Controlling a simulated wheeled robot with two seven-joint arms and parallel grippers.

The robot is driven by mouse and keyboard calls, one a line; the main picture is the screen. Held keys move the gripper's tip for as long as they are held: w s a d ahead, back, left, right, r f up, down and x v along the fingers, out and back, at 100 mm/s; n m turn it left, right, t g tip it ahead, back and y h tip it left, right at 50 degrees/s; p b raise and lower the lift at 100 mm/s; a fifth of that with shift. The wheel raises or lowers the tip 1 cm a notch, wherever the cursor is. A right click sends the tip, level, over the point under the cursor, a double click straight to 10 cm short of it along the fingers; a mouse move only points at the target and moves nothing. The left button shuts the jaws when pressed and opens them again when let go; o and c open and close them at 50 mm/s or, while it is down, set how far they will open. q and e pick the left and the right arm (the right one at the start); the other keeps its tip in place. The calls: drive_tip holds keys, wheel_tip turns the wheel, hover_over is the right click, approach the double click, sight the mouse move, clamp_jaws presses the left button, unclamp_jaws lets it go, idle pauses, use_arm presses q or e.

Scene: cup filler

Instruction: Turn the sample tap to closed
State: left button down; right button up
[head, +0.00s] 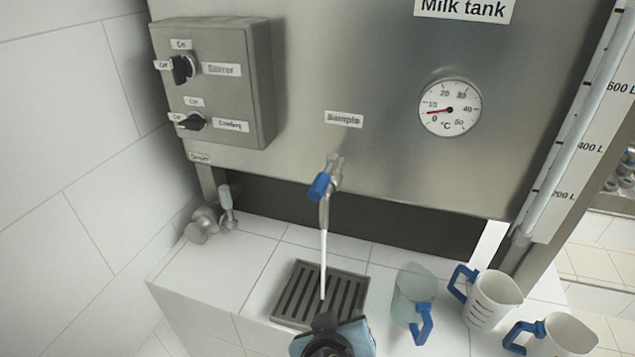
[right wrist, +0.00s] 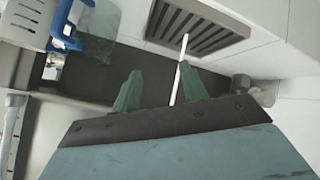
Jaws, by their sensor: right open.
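The sample tap (head: 334,172) sticks out of the tank front below the "Sample" label, with a blue handle (head: 319,186). A thin white stream (head: 323,262) runs from its spout down towards the drain grate (head: 280,299). My right gripper (head: 326,322) is at the bottom of the head view, below the tap and apart from it. In the right wrist view its two green fingers (right wrist: 160,88) are spread with nothing held. The stream (right wrist: 180,66) shows there beside the right-hand finger, and the grate (right wrist: 194,30) is beyond. My left gripper is not in view.
A clear jug (head: 408,294) with a blue handle stands right of the grate. Two white jugs (head: 492,300) (head: 568,338) stand farther right. A control box (head: 215,85) with two knobs and another tap (head: 212,218) are at left.

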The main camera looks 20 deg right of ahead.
drive_tip(key=w+a+r+m+t+h, duration=0.2)
drive_tip(key=a+r+t, duration=0.15)
drive_tip(key=r, duration=0.65)
drive_tip(key=m+t+h, duration=0.3)
approach(314, 196)
drive_tip(key=p+x, duration=0.4)
drive_tip(key=x, duration=0.6)
drive_tip(key=shift+w+d, duration=0.2)
drive_tip(key=shift+w, duration=0.1)
drive_tip(key=shift+w+d, duration=0.3)
drive_tip(key=shift+w, duration=0.1)
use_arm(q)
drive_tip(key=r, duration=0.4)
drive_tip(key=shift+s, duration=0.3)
use_arm(e)
clamp_jaws()
